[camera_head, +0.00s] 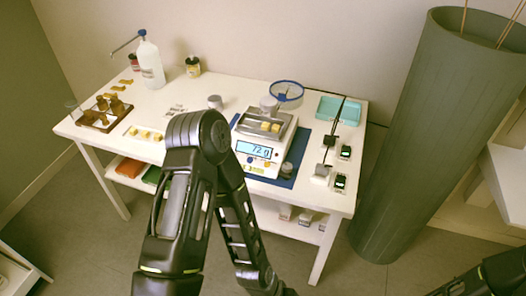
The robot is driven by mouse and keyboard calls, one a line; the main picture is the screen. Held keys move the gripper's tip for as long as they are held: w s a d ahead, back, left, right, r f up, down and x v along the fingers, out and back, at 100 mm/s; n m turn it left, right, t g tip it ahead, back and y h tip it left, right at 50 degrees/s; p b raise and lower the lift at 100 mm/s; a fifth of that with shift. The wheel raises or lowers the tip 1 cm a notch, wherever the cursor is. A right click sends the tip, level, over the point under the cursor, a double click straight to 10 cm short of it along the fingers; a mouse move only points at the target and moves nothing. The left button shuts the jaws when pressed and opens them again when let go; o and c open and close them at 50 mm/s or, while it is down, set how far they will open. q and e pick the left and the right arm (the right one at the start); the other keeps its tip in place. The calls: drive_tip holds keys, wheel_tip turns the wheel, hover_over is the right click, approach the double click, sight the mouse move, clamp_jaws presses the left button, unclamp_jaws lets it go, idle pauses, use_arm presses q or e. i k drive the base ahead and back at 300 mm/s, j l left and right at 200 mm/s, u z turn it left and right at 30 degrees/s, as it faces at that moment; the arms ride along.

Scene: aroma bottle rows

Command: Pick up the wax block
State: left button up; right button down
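Small yellow blocks, which look like wax blocks, lie in two places on the white table (210,90). Two of them (276,128) sit on the metal pan of the digital scale (256,150), beside a small grey container (268,104). Several more (145,135) lie in a row on a pale board at the left, partly behind my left arm. I cannot tell which block is the one named. Only part of my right arm shows at the lower right. Neither gripper is visible.
A wooden rack with brown bottles (102,111), a white dispenser bottle (151,63) and a small dark bottle (193,66) stand at left. A teal tray (338,109) and small black-screened devices (340,181) are at right. A large grey-green cylinder (430,130) stands beside the table.

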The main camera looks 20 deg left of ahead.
sight(158, 136)
drive_tip(key=u, duration=1.7)
drive_tip(key=i+j+z, duration=0.1)
drive_tip(key=z, duration=0.3)
drive_tip(key=j+z, duration=0.2)
drive_tip(key=z, duration=0.25)
drive_tip(key=i+j+z, duration=0.1)
drive_tip(key=z, duration=0.3)
drive_tip(key=j+z, duration=0.3)
drive_tip(key=z, duration=0.15)
drive_tip(key=j+z, duration=0.1)
drive_tip(key=j, duration=0.35)
drive_tip(key=k+j+z, duration=0.1)
drive_tip(key=j, duration=0.35)
drive_tip(key=k+j+z, duration=0.1)
drive_tip(key=j, duration=0.35)
drive_tip(key=k+j+z, duration=0.15)
drive_tip(key=j, duration=0.3)
drive_tip(key=i, duration=0.4)
